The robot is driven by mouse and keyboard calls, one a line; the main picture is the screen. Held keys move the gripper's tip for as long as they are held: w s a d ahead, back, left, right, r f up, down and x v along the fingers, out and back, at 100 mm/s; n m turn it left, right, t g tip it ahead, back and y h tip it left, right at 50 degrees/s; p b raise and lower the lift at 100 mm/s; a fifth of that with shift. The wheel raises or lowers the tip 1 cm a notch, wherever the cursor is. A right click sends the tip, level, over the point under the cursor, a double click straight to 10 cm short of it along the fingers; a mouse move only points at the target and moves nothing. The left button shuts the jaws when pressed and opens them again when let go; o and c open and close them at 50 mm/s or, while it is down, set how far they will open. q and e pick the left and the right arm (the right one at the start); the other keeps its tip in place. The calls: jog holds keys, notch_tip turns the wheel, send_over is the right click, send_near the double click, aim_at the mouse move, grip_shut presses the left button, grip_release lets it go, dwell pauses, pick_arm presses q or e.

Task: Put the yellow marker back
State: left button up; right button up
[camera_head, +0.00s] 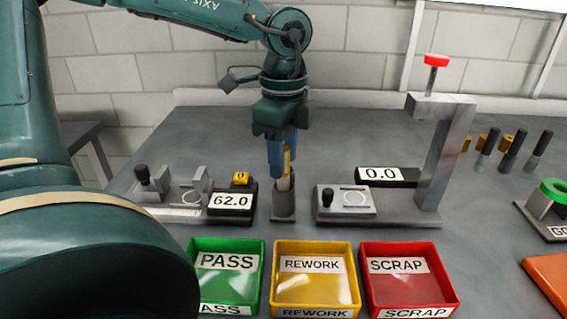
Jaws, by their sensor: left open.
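The yellow marker (286,167) stands nearly upright in a small grey cylindrical cup (284,206) in the middle of the bench, its lower end hidden inside the cup. My left gripper (282,168) points straight down over the cup. Its blue fingers are open and lie around the upper part of the marker, partly hiding it. Whether a finger touches the marker I cannot tell. My right gripper is not in view.
A gauge reading 62.0 (231,202) stands left of the cup, and a press stand (436,160) with a 0.0 display (381,174) stands right. Green PASS (251,290), yellow REWORK (348,291) and red SCRAP (450,292) trays line the front. Dark-handled tools (513,147) stand far right.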

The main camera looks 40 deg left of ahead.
pick_arm(q)
notch_tip(320, 180, up, 9)
jog(key=shift+r+p, duration=0.2)
jog(key=shift+p, duration=0.15)
jog(key=shift+r, duration=0.1)
dwell(0.3)
